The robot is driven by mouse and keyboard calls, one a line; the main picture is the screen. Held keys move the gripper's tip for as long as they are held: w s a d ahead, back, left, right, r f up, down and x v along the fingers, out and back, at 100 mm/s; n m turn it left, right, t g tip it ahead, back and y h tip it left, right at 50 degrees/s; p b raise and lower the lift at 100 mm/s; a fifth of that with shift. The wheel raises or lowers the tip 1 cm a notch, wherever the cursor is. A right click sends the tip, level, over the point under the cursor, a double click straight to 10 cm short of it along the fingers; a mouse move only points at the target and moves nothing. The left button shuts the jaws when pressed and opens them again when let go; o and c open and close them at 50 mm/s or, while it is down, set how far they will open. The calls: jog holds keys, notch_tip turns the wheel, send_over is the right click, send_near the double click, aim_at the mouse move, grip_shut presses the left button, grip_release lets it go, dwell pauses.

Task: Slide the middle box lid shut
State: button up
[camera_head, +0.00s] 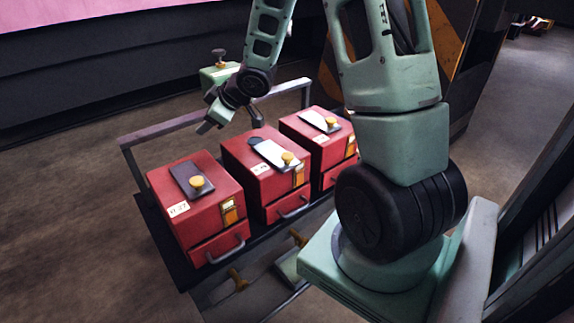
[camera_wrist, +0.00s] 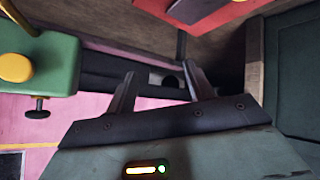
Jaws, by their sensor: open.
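The middle red box (camera_head: 264,190) stands between two similar boxes on a dark cart. Its pale metal lid (camera_head: 270,152) lies on the sloping top with a yellow knob (camera_head: 288,158) at its lower right end. A small dark patch, seemingly an opening, shows at the lid's upper left end. My gripper (camera_head: 232,121) is above and behind the boxes, apart from the lid. In the wrist view my gripper (camera_wrist: 161,80) has its fingers spread with nothing between them.
The left box (camera_head: 185,215) has a dark lid, and the right box (camera_head: 308,132) a pale one. A grey rail (camera_head: 170,130) runs behind the boxes. A green block (camera_head: 215,75) with a knob stands behind; it shows closely in the wrist view (camera_wrist: 62,68).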

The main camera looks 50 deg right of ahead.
aim_at(287, 155)
jog(key=s+d+f+t+y+b, duration=0.1)
jog(key=s+d+f, duration=0.1)
jog(key=d, duration=0.4)
jog(key=s+d+f+t+y+b, duration=0.1)
jog(key=s+d+f, duration=0.2)
jog(key=d+f, duration=0.1)
jog(key=s+d+f+t+b, duration=0.1)
jog(key=s+d+f+b, duration=0.1)
jog(key=d, duration=0.5)
jog(key=shift+s+d+f+y, duration=0.3)
jog(key=shift+s+f+y, duration=0.15)
jog(key=shift+s, duration=0.25)
jog(key=s+d+f+t+y+b, duration=0.1)
jog(key=s+d+f+y+b, duration=0.1)
jog(key=s, duration=0.8)
jog(key=s+d+f+t+y+b, duration=0.2)
jog(key=s+d+f+y, duration=0.1)
jog(key=s, duration=0.8)
jog(key=shift+h, duration=0.35)
jog(key=p+x, duration=0.1)
jog(key=x, duration=0.7)
jog(key=p+x, duration=0.1)
jog(key=x, duration=0.8)
jog(key=shift+w+a+r, duration=0.1)
jog(key=shift+a+r, duration=0.1)
jog(key=shift+r, duration=0.05)
